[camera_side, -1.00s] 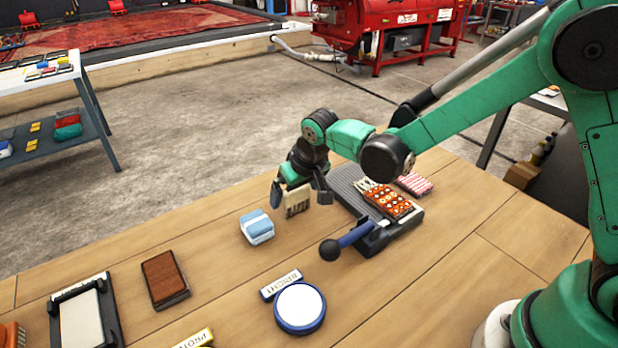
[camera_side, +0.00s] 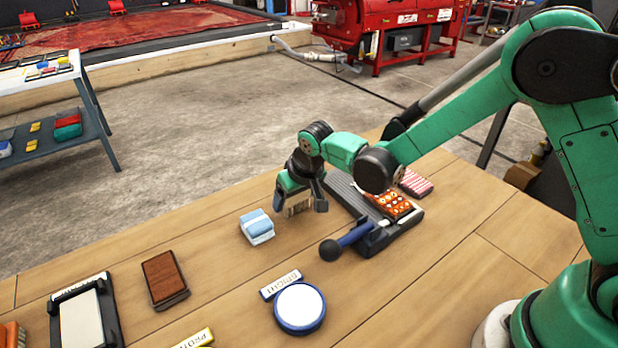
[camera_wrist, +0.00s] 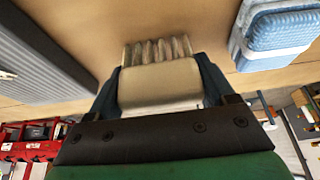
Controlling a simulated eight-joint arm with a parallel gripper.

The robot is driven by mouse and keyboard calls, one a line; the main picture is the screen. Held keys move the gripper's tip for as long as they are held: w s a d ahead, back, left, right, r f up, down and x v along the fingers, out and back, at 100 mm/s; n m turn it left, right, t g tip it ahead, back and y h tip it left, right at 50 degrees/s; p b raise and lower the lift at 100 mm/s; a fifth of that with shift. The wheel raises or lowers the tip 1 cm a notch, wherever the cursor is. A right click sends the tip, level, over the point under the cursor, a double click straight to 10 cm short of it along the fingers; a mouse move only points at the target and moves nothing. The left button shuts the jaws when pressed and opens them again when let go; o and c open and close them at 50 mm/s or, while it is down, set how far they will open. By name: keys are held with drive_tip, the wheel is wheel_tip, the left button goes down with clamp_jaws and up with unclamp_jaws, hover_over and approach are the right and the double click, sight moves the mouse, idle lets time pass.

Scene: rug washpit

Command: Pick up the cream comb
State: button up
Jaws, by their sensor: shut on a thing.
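The cream comb (camera_side: 297,206) is between the two fingers of my gripper (camera_side: 299,204) in the side view, partly hidden by them. In the wrist view the comb (camera_wrist: 160,82) shows a smooth cream block with a row of teeth at its far end, and the fingers of my gripper (camera_wrist: 160,88) press on both its sides. My gripper is shut on it. I cannot tell whether the comb touches the wooden table.
A blue and white block (camera_side: 257,227) sits just left of the gripper. A grey board (camera_side: 343,188) with a patterned red piece (camera_side: 392,203) and a blue-handled lever (camera_side: 352,238) lies to the right. A round white-topped dish (camera_side: 300,308) stands in front.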

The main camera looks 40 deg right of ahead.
wheel_tip(320, 180, up, 20)
idle(0.6)
drive_tip(key=o, duration=0.6)
drive_tip(key=c, duration=0.4)
drive_tip(key=s+d+f, duration=0.1)
drive_tip(key=d+f, duration=0.3)
drive_tip(key=s+d+f, duration=0.1)
drive_tip(key=d+f, duration=0.3)
drive_tip(key=d, duration=0.1)
drive_tip(key=s+d+f, duration=0.2)
drive_tip(key=d+f, duration=0.2)
drive_tip(key=f, duration=0.1)
drive_tip(key=shift+d, duration=0.25)
drive_tip(key=shift+s+f, duration=0.1)
drive_tip(key=shift+f, duration=1.8)
